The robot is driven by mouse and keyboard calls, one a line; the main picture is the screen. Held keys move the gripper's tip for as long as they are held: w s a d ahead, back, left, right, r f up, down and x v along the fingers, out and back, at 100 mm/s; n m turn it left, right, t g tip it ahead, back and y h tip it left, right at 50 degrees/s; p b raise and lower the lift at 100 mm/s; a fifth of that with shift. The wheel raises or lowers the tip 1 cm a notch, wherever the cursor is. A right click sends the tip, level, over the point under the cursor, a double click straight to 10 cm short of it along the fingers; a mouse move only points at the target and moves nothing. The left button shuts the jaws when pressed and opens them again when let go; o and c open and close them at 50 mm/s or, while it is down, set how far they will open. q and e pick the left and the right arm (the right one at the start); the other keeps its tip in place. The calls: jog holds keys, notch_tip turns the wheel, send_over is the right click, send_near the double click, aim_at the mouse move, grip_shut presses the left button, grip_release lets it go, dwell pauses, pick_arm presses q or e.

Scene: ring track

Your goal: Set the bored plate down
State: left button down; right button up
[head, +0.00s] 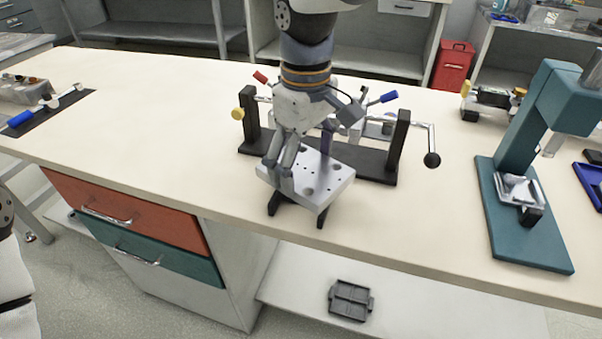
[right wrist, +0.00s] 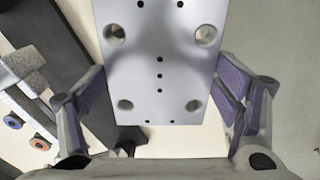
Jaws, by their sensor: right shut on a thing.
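The bored plate (head: 325,183) is a flat silver-grey block with large and small holes. My right gripper (head: 305,165) reaches down from above and is shut on it, with a finger along each of two opposite edges. In the right wrist view the plate (right wrist: 160,75) lies roughly level between the purple-padded fingers. Two black supports (head: 322,217) show under the plate near the bench's front edge. I cannot tell whether the plate touches them. My left gripper is out of view.
Behind the plate stands a black-based fixture (head: 375,165) with uprights, a crank handle and coloured grips. A teal press (head: 515,165) stands at the right. A grey tray (head: 350,300) lies on the lower shelf.

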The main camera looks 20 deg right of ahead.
aim_at(303, 164)
jog(key=shift+w+f, duration=0.25)
jog(key=shift+w, duration=0.05)
jog(key=shift+w+f, duration=0.15)
jog(key=shift+f, duration=0.7)
jog(key=shift+w+f, duration=0.15)
jog(key=shift+f, duration=0.7)
jog(key=shift+f, duration=0.1)
jog(key=o, duration=1.8)
jog(key=shift+f, duration=0.1)
notch_tip(303, 164, up, 12)
jog(key=shift+r, duration=0.15)
